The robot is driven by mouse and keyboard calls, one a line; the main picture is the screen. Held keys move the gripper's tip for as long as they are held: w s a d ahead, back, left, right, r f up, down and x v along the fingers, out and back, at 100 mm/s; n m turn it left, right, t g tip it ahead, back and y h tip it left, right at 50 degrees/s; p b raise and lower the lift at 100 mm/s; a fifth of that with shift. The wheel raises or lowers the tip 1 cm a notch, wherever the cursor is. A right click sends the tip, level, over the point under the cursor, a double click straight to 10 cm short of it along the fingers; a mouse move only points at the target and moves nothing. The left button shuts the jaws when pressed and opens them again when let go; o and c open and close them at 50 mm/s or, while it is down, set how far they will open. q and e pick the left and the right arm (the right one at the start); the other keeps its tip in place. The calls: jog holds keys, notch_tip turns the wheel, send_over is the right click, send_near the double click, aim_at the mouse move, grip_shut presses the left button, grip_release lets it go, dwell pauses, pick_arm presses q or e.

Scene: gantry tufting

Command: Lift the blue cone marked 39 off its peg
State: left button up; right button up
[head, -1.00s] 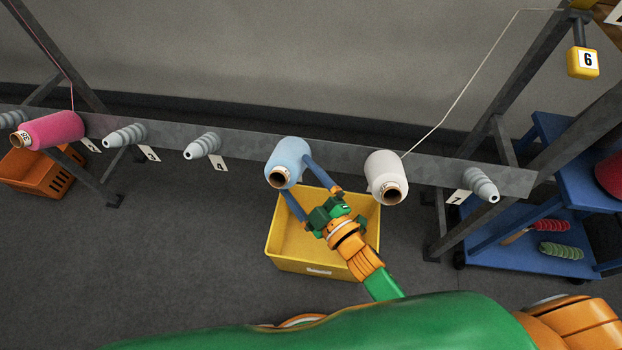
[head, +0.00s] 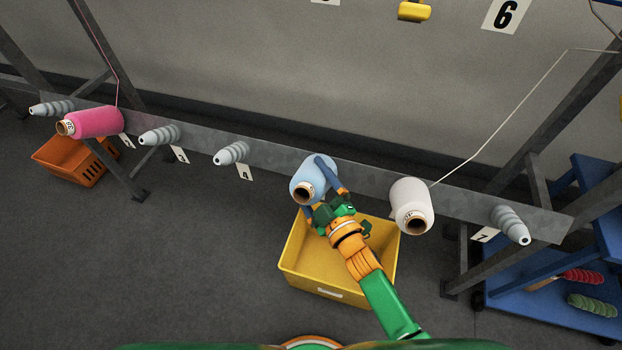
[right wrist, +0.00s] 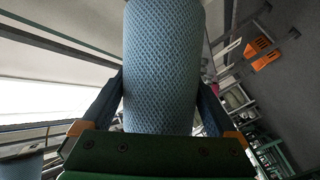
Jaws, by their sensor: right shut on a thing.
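The light blue cone (head: 312,178) sits at the grey rail, its brown core end facing me. Its number cannot be read. My right gripper (head: 326,187) is shut on it, one finger on each side. In the right wrist view the blue cone (right wrist: 163,70) fills the space between the two fingers (right wrist: 165,105). The peg behind the cone is hidden, so I cannot tell whether the cone is still fully on it. My left gripper is not in view.
A white cone (head: 411,203) with thread hangs close to the right. A yellow bin (head: 310,277) stands on the floor below. Empty pegs (head: 232,153) and a pink cone (head: 95,122) are to the left. A blue cart (head: 545,295) stands at right.

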grip_shut()
jog(key=shift+s+a+r+p, duration=0.1)
jog(key=shift+s+r+p, duration=0.1)
jog(key=shift+r+p, duration=0.2)
jog(key=shift+s, duration=0.2)
jog(key=shift+s+a+r+p, duration=0.25)
jog(key=shift+s+r+p, duration=0.4)
jog(key=shift+p, duration=0.3)
jog(key=s+a+r+p, duration=0.3)
jog(key=s+r+p, duration=0.3)
jog(key=s, duration=0.3)
jog(key=shift+r+p, duration=0.25)
jog(key=shift+p, duration=0.45)
